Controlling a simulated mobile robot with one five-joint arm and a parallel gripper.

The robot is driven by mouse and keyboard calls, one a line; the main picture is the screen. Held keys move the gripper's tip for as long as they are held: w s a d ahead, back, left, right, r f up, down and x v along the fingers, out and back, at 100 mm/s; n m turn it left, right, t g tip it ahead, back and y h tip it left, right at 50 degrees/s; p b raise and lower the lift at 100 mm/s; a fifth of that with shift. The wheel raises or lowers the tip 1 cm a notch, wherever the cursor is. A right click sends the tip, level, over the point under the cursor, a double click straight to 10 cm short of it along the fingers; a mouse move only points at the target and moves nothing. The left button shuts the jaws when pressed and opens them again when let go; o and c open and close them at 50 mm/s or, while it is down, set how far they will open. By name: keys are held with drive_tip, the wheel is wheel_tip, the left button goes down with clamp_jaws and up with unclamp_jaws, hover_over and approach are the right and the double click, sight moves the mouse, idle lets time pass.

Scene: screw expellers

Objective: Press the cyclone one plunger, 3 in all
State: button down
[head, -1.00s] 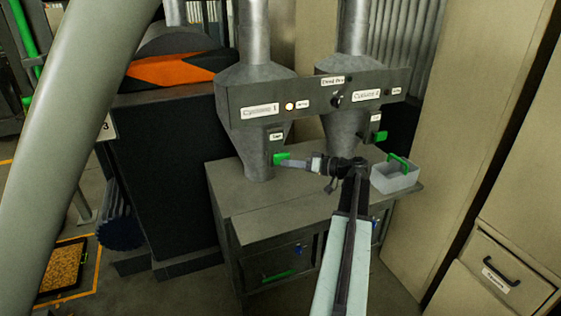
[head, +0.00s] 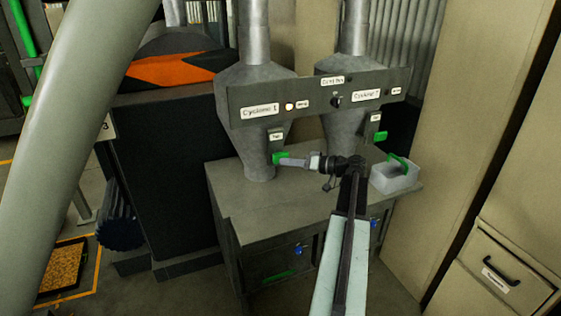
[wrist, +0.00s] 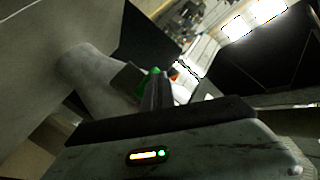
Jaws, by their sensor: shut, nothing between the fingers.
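Cyclone 1 (head: 247,90) is the left grey hopper, with its label and a lit lamp (head: 289,106) on the panel. Its green plunger (head: 276,158) sticks out to the right from the hopper's lower neck, below a small white tag. My gripper (head: 281,161) is shut and empty, with its tips at the plunger's right end; whether they touch it I cannot tell. In the wrist view the closed fingers (wrist: 157,88) point at the green plunger (wrist: 153,71) and partly hide it.
Cyclone 2 (head: 345,130) stands to the right with its own green plunger (head: 380,136). A clear bin with a green handle (head: 397,176) sits at the right of the grey cabinet top (head: 235,187). A dark machine (head: 165,170) stands at the left.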

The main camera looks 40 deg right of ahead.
drive_tip(key=shift+w+d, duration=0.25)
drive_tip(key=shift+w, duration=0.35)
idle(0.4)
drive_tip(key=shift+s, duration=0.15)
drive_tip(key=shift+s+a, duration=0.3)
drive_tip(key=shift+s, duration=0.35)
drive_tip(key=shift+s+a, duration=0.3)
drive_tip(key=shift+s, duration=0.35)
drive_tip(key=s, duration=0.1)
drive_tip(key=s+a, duration=0.1)
drive_tip(key=s, duration=0.1)
drive_tip(key=s+a, duration=0.1)
drive_tip(key=shift+s, duration=0.35)
drive_tip(key=shift+w, duration=0.1)
idle(1.9)
